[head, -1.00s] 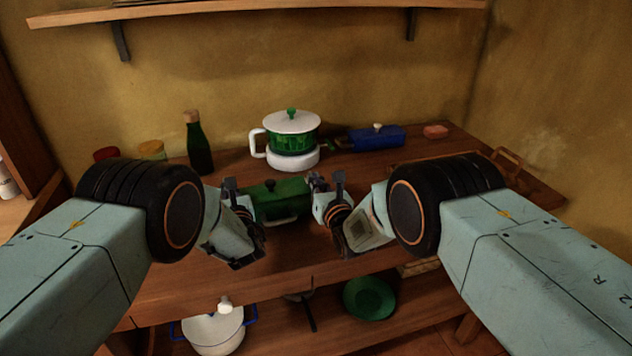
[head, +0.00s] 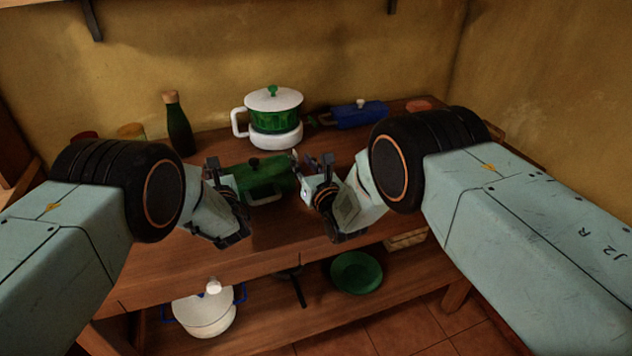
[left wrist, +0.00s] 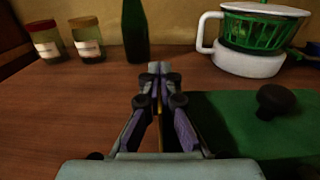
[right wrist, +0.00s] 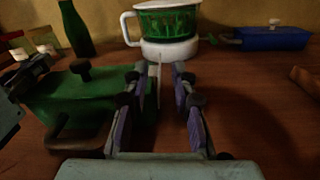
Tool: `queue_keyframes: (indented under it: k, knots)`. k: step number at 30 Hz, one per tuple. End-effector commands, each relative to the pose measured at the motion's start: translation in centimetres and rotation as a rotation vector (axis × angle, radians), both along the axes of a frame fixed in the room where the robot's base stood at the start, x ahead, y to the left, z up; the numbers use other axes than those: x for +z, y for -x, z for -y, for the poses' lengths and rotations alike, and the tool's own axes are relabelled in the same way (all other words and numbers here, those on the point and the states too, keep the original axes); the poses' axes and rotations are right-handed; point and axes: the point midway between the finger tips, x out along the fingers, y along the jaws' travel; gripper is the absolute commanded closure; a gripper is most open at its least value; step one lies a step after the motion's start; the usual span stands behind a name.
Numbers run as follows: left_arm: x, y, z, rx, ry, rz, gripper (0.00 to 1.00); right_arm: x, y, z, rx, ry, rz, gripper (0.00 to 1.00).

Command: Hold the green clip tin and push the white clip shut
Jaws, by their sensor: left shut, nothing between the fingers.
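The green clip tin (head: 262,177) lies on the counter between my grippers, with a dark knob on its lid and a handle on its front. It also shows in the right wrist view (right wrist: 95,92). The white clip (right wrist: 159,82) appears as a thin pale upright strip at the tin's right end, seen between the right fingers; whether they touch it I cannot tell. My right gripper (head: 318,163) is open beside that end. My left gripper (left wrist: 155,78) is shut and empty, just left of the tin's left end. The tin's far side is hidden.
Behind the tin stand a green and white pot (head: 274,115) and a green bottle (head: 178,125). A blue tin (head: 360,114) lies at back right. Two jars (left wrist: 88,42) stand at back left. A lower shelf holds a white pot (head: 203,316) and a green plate (head: 356,272).

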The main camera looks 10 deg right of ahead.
Motion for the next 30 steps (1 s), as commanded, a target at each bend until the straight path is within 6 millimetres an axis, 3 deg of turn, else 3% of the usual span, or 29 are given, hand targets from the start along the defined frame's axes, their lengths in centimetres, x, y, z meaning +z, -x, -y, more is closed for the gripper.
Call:
queue_keyframes:
  k: [18,30]
  knots:
    - [0.0,0.0,0.0,0.0,0.0,0.0,1.0,0.0,7.8,2.4,0.0,0.001,-0.002,0.74]
    - [0.0,0.0,0.0,0.0,0.0,0.0,1.0,0.0,9.1,2.8,0.0,0.0,0.0,0.74]
